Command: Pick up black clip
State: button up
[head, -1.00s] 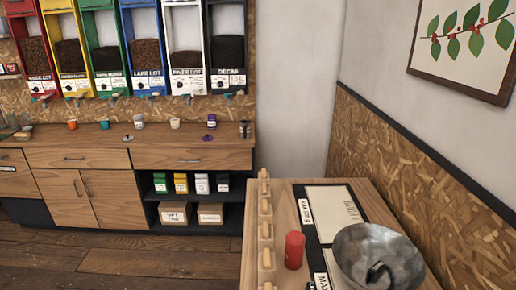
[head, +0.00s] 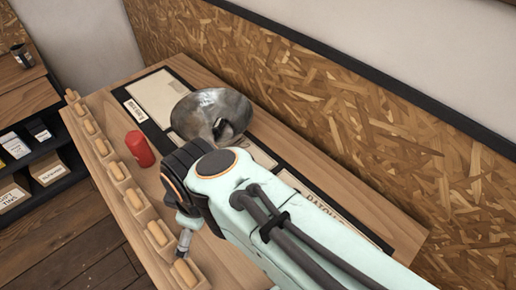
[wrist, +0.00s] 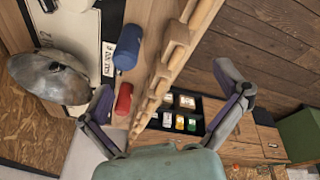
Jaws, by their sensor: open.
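The black clip (head: 219,128) lies inside a grey metal bowl (head: 192,108) on the wooden counter, in the head view. The bowl also shows at the left of the wrist view (wrist: 32,92); the dark shape inside it is too small there to make out clearly. My gripper (wrist: 165,79) is open and empty, its two fingers spread wide in the wrist view. It is above the counter's row of wooden pegs, to the side of the bowl and apart from it. In the head view my arm hides most of the gripper.
A blue cylinder (wrist: 128,47) shows in the wrist view. Labelled dark-edged sheets (head: 155,97) lie flat around the bowl. A chipboard wall (head: 330,95) runs behind the counter.

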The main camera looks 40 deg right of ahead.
jog(key=w+d+f+n+h, duration=0.2)
jog(key=w+d+f, duration=0.1)
jog(key=w+d, duration=0.55)
jog(key=w+d+f+m, duration=0.2)
jog(key=d+f, duration=0.3)
jog(key=d, duration=0.4)
jog(key=s+d+f+m+g, duration=0.1)
jog(key=s+d+f, duration=0.2)
jog(key=f, duration=0.1)
jog(key=s+d+f+m+g+y, duration=0.1)
jog(key=s+d+f+m, duration=0.1)
jog(key=s+d+f, duration=0.1)
jog(key=s+d+f+m+g, duration=0.1)
jog(key=s+d+f, duration=0.2)
jog(key=s+f, duration=0.1)
jog(key=shift+s+f+y, duration=0.2)
jog(key=shift+f+y, duration=0.1)
jog(key=shift+f, duration=3.35)
jog(key=c, duration=0.9)
